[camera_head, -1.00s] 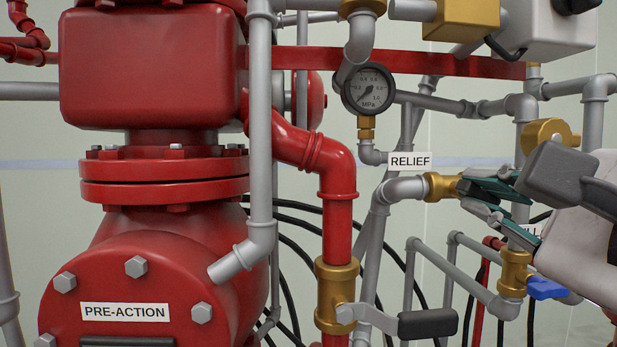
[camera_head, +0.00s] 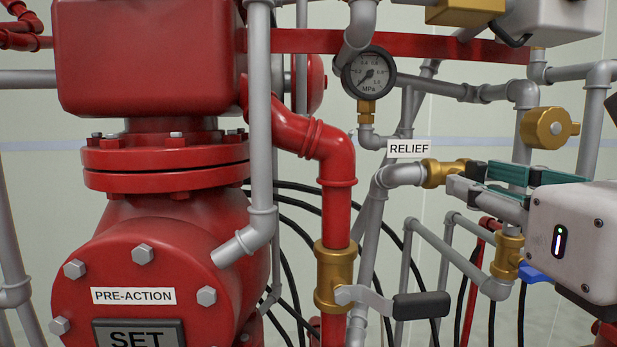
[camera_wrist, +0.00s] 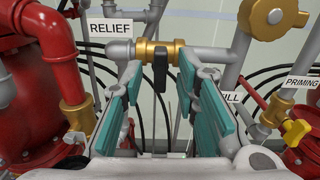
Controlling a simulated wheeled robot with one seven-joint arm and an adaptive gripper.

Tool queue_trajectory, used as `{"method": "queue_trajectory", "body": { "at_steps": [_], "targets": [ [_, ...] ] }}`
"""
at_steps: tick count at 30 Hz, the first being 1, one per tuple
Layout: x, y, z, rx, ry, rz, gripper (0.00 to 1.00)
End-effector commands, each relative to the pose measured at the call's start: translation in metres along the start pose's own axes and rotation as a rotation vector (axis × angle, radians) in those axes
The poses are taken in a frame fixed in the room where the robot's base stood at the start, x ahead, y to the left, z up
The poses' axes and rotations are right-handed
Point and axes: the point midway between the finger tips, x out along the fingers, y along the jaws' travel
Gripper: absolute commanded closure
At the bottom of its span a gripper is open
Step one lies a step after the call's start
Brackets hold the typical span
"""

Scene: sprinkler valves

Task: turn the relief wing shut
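The relief valve is a brass body (camera_head: 440,172) on a grey pipe, right below the RELIEF label (camera_head: 409,148). In the wrist view its black wing (camera_wrist: 160,68) hangs upright in front of the brass body (camera_wrist: 158,50). My gripper (camera_head: 468,178) reaches in from the right at the valve. In the wrist view its teal-padded fingers are open, one on each side of the wing, with a gap on both sides. The wing lies near the fingertips; whether it is fully between them I cannot tell. In the head view the fingers hide the wing.
A round brass knob (camera_head: 550,128) sits above my gripper. A blue handle (camera_head: 534,274) is just below it, partly hidden. A black-gripped lever (camera_head: 420,306) stands lower left. In the wrist view a yellow handle (camera_wrist: 297,131) is at right. Pipes crowd both sides.

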Motion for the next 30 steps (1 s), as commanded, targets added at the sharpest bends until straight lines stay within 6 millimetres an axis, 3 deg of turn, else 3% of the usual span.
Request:
{"method": "queue_trajectory", "body": {
  "at_steps": [15, 27, 30],
  "targets": [
    [-0.063, -0.001, 0.002, -0.003, -0.004, -0.003, 0.72],
    [-0.069, 0.0, -0.001, -0.008, 0.003, 0.001, 0.72],
    [-0.065, 0.004, -0.009, -0.075, 0.039, 0.029, 0.72]
  ]
}}
